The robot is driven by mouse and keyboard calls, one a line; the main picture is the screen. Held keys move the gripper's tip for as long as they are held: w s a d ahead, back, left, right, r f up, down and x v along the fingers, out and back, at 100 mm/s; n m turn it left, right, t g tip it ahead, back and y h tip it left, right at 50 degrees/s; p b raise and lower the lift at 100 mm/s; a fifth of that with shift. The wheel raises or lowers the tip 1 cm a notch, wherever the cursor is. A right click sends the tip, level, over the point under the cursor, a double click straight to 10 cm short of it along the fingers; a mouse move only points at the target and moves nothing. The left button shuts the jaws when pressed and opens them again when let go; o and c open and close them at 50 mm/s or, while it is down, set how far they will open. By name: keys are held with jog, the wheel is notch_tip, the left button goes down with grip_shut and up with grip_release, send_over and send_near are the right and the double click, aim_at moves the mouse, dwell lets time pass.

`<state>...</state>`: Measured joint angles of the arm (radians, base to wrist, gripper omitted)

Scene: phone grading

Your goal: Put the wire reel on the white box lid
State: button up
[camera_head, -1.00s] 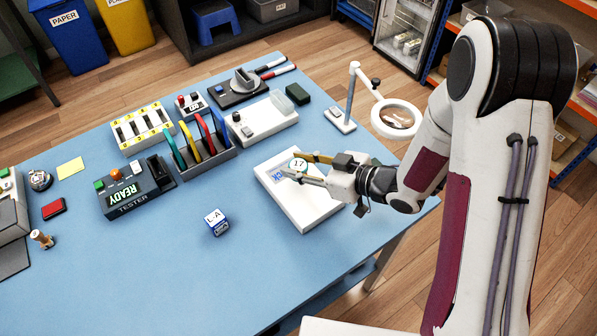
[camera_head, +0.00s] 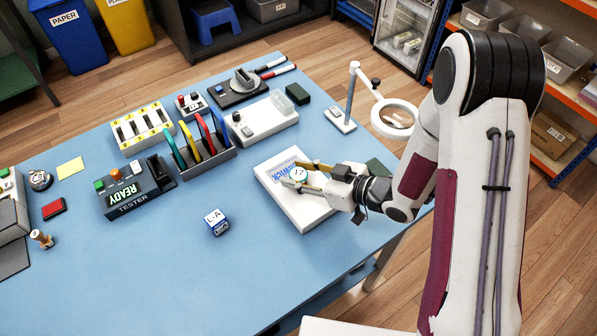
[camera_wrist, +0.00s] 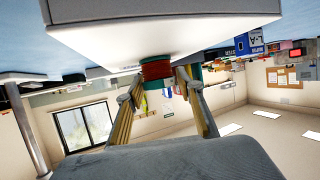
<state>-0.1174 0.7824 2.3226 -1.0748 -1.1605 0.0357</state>
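The wire reel (camera_head: 298,175), with a white "17" label on top and green flanges, stands upright on the white box lid (camera_head: 307,212). In the wrist view, which is upside down, its red-brown winding (camera_wrist: 156,70) shows and one flange appears to meet the lid's surface (camera_wrist: 110,38). My gripper (camera_head: 291,174) is open, with one finger on each side of the reel. In the wrist view the fingers (camera_wrist: 158,80) are spread wider than the reel; whether one still touches it is hard to tell. The lid's blue print is partly hidden by the reel and fingers.
A rack with coloured pieces (camera_head: 212,152) and a white device (camera_head: 262,120) stand behind the lid. A magnifier lamp (camera_head: 397,118) is at the back right, near my arm. A small "L-A" box (camera_head: 216,222) lies to the left. The front of the blue table is clear.

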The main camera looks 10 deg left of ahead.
jog(key=shift+o, duration=0.3)
jog(key=shift+r, duration=0.1)
jog(key=shift+d+r, duration=0.1)
jog(key=shift+v, duration=5.95)
jog(key=shift+s, duration=0.1)
